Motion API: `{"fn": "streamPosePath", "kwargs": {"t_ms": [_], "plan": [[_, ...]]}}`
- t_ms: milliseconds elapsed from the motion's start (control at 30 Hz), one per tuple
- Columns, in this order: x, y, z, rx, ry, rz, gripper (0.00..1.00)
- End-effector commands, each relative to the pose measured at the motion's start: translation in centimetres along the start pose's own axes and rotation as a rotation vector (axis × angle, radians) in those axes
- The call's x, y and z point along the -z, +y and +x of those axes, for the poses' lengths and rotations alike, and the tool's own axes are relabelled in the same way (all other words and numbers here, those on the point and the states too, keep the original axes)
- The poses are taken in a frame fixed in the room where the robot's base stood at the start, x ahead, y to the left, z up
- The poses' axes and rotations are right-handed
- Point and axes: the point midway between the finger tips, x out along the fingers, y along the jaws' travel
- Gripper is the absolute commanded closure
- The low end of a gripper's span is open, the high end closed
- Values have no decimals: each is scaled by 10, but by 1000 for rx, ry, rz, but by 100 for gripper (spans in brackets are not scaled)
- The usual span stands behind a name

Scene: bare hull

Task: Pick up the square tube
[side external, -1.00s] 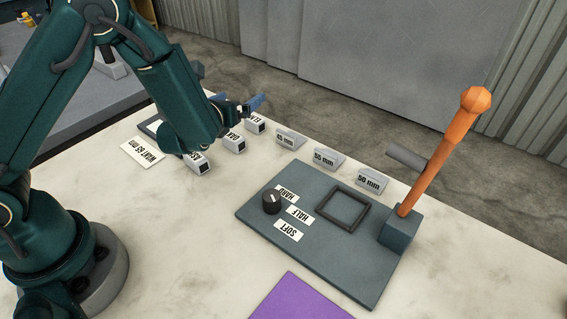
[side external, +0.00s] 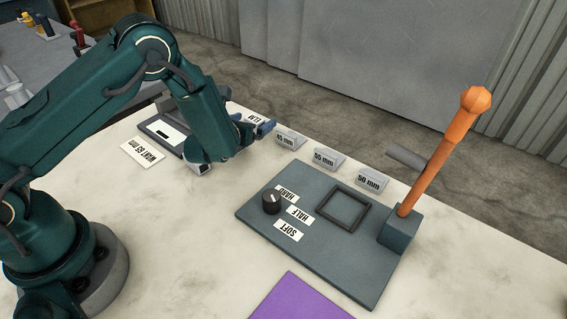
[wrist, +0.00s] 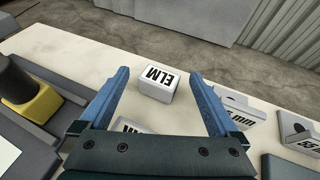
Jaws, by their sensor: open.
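I cannot tell for sure which thing is the square tube. Small grey-white blocks with name labels stand in a row; the one marked ELM (wrist: 158,84) lies ahead of my gripper (wrist: 159,74), roughly centred between the fingers. In the side view the ELM label (side external: 254,117) shows just behind my blue fingers (side external: 265,127), and the rest of that block is hidden. My gripper is open, with nothing held. Another labelled block (wrist: 128,125) is half hidden under the gripper. A further block (side external: 199,168) shows below my wrist.
Size signs (side external: 290,139) stand in a row to the right. A dark board (side external: 320,250) carries a knob (side external: 271,201), a square frame (side external: 343,187) and an orange lever (side external: 440,150). A grey device (side external: 163,131) is at left.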

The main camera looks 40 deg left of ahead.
Motion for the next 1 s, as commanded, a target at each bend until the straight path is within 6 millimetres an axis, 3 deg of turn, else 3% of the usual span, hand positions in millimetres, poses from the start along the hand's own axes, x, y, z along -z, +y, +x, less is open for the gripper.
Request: {"fn": "streamPosePath", "kwargs": {"t_ms": [133,300,367,767,1000], "plan": [[0,0,0,0,0,0,7],[0,0,0,0,0,0,72],[0,0,0,0,0,0,89],[-5,0,-2,0,-2,-1,89],[-32,0,-13,1,-6,-5,89]]}}
